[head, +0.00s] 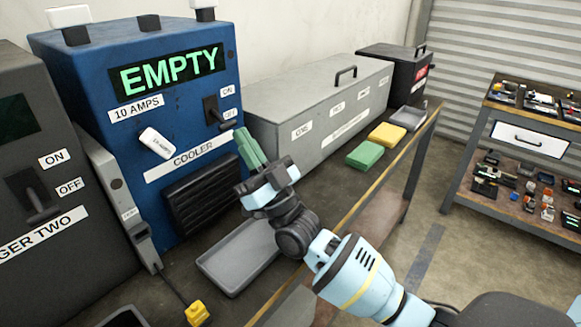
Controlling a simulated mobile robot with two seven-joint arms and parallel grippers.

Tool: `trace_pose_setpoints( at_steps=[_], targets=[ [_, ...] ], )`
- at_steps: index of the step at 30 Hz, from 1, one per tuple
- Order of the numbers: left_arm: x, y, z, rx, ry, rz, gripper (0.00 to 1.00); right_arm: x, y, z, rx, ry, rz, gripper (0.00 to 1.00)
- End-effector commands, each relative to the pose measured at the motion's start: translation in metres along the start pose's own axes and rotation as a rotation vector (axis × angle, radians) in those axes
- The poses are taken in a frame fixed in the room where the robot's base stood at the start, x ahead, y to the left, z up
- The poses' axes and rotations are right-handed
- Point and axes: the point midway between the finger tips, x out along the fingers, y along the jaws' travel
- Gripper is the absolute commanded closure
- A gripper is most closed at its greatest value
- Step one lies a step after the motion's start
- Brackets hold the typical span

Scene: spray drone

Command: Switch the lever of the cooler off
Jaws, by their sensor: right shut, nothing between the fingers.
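The cooler (95,95) is a blue box with a green "EMPTY" display, standing on the bench in the head view. Its black lever (212,110) is on the right of the front face, beside the ON and OFF labels. I cannot tell clearly which way the lever points. My right gripper (244,137) has green fingers, shut and empty. Its fingertips are just below and right of the lever, close to the OFF label; I cannot tell whether they touch. My left gripper is not in view.
A grey charger (30,130) with its own ON/OFF lever stands at left. A grey tray (238,258) lies below my right gripper. A long grey toolbox (320,108), green block (365,154) and yellow block (387,135) are on the right. A yellow connector (196,313) lies in front.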

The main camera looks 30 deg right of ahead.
Motion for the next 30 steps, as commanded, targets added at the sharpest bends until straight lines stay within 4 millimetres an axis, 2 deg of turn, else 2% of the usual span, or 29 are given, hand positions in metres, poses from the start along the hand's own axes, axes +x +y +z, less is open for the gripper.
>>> trace_pose_setpoints(
  at_steps=[1,3,15,22,30],
  targets=[
    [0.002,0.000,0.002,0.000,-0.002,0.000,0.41,-0.013,0.000,0.003,0.000,-0.007,0.001,1.00],
    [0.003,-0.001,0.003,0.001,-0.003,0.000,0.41,-0.027,0.000,0.001,0.000,-0.007,0.000,1.00],
    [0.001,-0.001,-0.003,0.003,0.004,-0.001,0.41,-0.073,0.000,-0.061,0.001,-0.005,-0.001,1.00],
    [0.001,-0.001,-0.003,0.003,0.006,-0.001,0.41,-0.091,0.000,-0.084,0.000,-0.004,0.000,1.00],
    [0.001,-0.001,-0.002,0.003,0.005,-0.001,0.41,-0.097,0.000,-0.092,0.000,-0.002,-0.001,1.00]
  ],
)
